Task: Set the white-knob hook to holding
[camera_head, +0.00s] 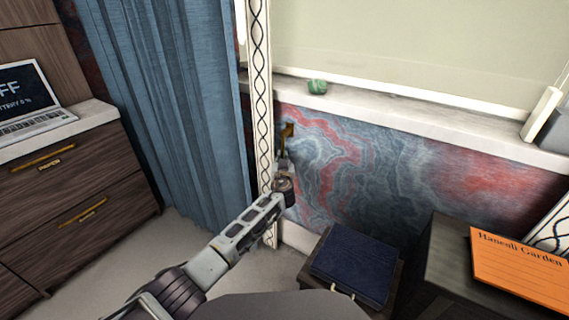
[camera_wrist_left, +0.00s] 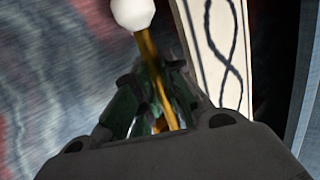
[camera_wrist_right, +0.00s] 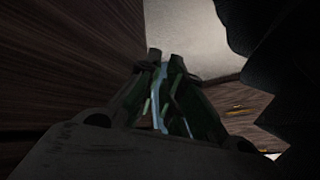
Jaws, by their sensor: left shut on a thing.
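The white-knob hook shows in the left wrist view as a white knob (camera_wrist_left: 132,12) on a thin brass rod (camera_wrist_left: 148,50). In the head view its brass part (camera_head: 288,130) is on the marbled wall beside the patterned trim. My left gripper (camera_head: 284,163) reaches up to it there. In the left wrist view my left gripper (camera_wrist_left: 155,85) is shut on the brass rod, below the knob; the knob sticks out past the fingertips. My right gripper (camera_wrist_right: 165,60) shows only in the right wrist view, with its fingertips close together and no object visible between them.
A blue curtain (camera_head: 180,110) and patterned trim strip (camera_head: 259,90) stand left of the hook. A dark blue box (camera_head: 355,262) and an orange sign (camera_head: 520,268) are at lower right.

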